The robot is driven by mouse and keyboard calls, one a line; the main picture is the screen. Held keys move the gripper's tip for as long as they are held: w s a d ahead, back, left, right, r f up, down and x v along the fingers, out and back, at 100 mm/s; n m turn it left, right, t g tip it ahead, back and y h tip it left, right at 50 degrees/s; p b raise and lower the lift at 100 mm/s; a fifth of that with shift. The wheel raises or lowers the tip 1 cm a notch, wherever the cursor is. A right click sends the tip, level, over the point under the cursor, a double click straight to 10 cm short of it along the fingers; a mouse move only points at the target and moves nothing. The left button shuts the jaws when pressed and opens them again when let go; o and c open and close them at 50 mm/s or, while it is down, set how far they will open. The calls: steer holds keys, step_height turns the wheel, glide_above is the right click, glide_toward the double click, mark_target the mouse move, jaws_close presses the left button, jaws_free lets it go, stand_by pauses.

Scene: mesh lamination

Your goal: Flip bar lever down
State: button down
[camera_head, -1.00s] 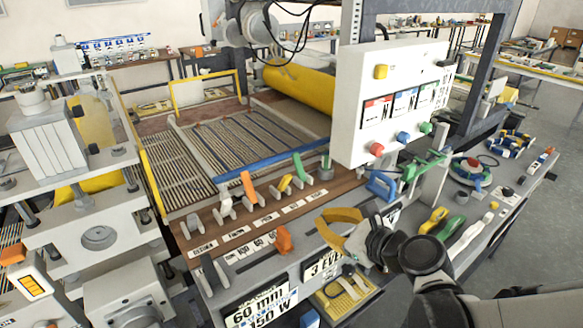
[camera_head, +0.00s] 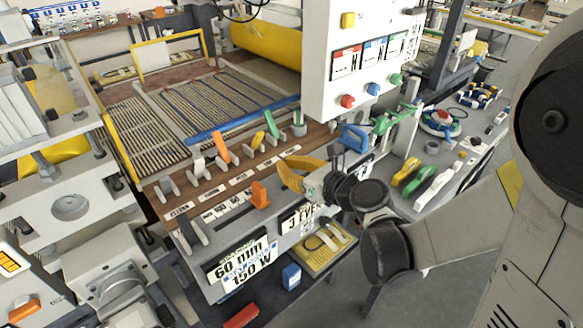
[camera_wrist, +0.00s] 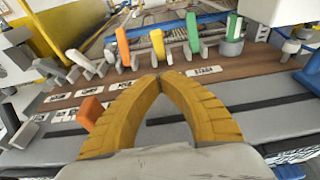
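A row of levers stands along the brown strip of the machine. In the head view an orange lever (camera_head: 222,148), a yellow lever (camera_head: 258,141) and a green lever (camera_head: 271,124) stand raised, with pale grey levers to their left. In the wrist view the orange (camera_wrist: 123,48), yellow (camera_wrist: 158,44) and green (camera_wrist: 192,33) levers stand just beyond my fingertips. I cannot tell which one is the bar lever; most labels are too blurred to read. My gripper (camera_head: 284,166) has yellow fingers; its tips (camera_wrist: 161,78) meet, with nothing between them, over the labelled strip.
A separate orange lever (camera_head: 260,195) stands on the front panel, left of my fingers. A white control box (camera_head: 350,100) with coloured buttons hangs at the right. A blue bar (camera_head: 235,126) crosses behind the levers. A blue handle (camera_head: 355,138) stands right of my gripper.

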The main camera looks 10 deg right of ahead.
mark_target(258, 143)
steer(key=b+x, duration=0.1)
steer(key=x, duration=0.4)
steer(key=shift+w+a+f, duration=0.1)
steer(key=shift+w+a, duration=0.15)
steer(key=shift+w+a+r, duration=0.5)
steer(key=shift+w+r, duration=0.25)
steer(key=shift+w, duration=0.05)
steer(key=shift+w+a+r, duration=0.3)
steer(key=shift+w+r, duration=0.05)
steer(key=shift+w, duration=0.1)
steer(key=shift+d+r, duration=0.1)
